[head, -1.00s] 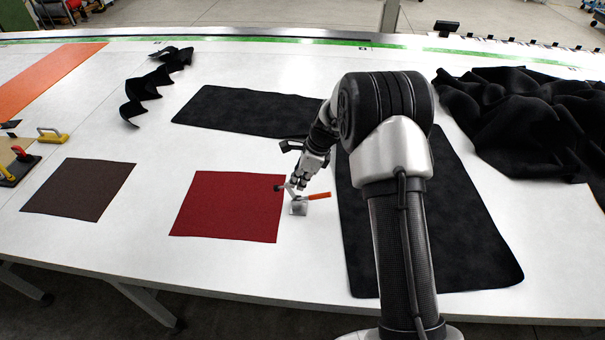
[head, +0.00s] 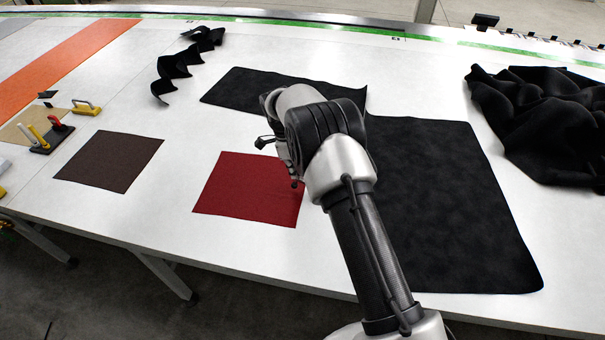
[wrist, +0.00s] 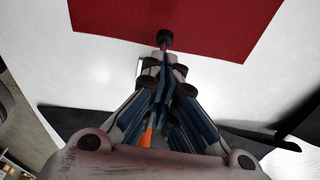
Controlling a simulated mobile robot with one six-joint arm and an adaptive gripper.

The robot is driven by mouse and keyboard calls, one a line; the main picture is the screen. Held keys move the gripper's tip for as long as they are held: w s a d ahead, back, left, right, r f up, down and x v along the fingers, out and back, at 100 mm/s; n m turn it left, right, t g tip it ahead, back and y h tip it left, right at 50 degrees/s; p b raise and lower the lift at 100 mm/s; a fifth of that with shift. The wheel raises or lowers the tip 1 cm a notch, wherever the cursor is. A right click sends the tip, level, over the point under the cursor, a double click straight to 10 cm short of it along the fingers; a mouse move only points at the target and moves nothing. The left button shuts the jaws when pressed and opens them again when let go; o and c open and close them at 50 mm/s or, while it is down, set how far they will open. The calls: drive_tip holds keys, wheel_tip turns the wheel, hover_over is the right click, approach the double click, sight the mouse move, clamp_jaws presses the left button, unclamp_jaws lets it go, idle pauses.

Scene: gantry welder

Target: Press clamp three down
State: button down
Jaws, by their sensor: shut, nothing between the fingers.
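The clamp has a black rubber tip (wrist: 165,38), a grey metal base and an orange handle (wrist: 147,138). In the wrist view its tip overlaps the edge of the red square cloth (wrist: 200,18); I cannot tell whether it touches the cloth. My gripper (wrist: 166,85) is shut and empty, right over the clamp, with its fingers hiding the middle of the clamp and much of the handle. Contact is unclear. In the head view the red cloth (head: 243,188) lies left of my arm, which hides my gripper and nearly all of the clamp.
A large black cloth (head: 450,200) lies flat right of my arm, and a crumpled black cloth (head: 545,120) lies farther right. A brown square (head: 108,160) and a yellow-handled tool (head: 87,108) are to the left.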

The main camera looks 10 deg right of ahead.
drive_tip(key=shift+w+a+f+b, duration=0.2)
drive_tip(key=shift+a+f+b, duration=0.25)
drive_tip(key=shift+f+b, duration=0.15)
drive_tip(key=shift+a+f, duration=0.1)
idle(0.3)
